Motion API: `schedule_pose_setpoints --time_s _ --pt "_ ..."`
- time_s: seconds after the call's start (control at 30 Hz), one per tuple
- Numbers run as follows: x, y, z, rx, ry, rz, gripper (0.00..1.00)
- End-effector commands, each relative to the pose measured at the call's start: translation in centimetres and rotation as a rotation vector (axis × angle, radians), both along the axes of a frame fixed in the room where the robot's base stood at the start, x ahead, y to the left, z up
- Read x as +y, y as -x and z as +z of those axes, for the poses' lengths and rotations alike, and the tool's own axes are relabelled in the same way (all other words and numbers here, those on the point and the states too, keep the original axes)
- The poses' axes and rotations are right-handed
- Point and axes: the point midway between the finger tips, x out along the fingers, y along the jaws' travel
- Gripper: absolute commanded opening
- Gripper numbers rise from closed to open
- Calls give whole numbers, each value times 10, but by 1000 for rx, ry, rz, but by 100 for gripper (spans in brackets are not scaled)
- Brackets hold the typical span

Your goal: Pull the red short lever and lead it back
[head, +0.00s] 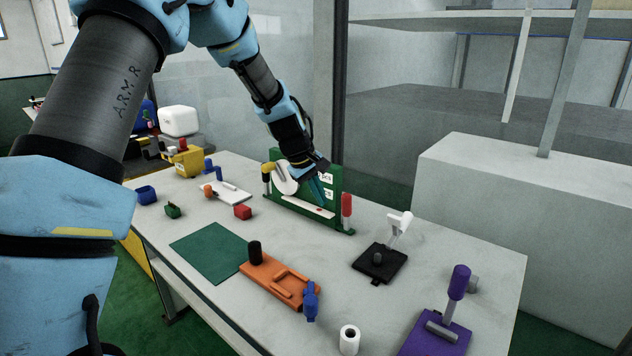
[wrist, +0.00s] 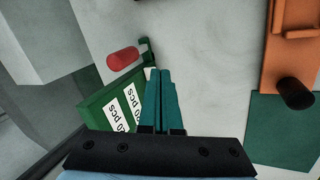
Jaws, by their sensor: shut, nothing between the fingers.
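The red short lever (head: 347,205) stands upright at the right end of a green fixture (head: 335,177) on the table. In the wrist view the red lever (wrist: 122,57) lies left of and beyond my fingertips, with a visible gap between. My gripper (head: 325,198) is over the fixture, left of the lever in the head view. In the wrist view my gripper (wrist: 160,72) has its two teal fingers together with nothing between them. The fixture's labelled green panel (wrist: 110,98) is beside the fingers. My gripper hides part of the fixture in the head view.
An orange fixture with a black knob (head: 255,252), a black base with a white lever (head: 400,225) and a purple lever fixture (head: 459,282) stand nearby. Bare tabletop lies in front of the green fixture.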

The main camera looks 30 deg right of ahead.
Motion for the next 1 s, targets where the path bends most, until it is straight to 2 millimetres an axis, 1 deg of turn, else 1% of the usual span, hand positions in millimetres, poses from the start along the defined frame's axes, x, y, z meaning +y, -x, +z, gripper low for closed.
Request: schedule_pose_setpoints --time_s 0.1,0.2,0.23,0.3,0.4,0.5,1.0 --pt "-10 -1 -22 3 -3 -1 0" --pt "-17 -3 -38 1 -2 0 0" --pt "-25 -4 -32 -1 1 -3 0" --pt "-36 -5 -30 -3 1 -3 0" --pt "-46 -7 -30 -3 0 -2 0" --pt "-52 -9 -31 -2 -1 -2 0" --pt "-58 -9 -31 -4 1 -2 0"
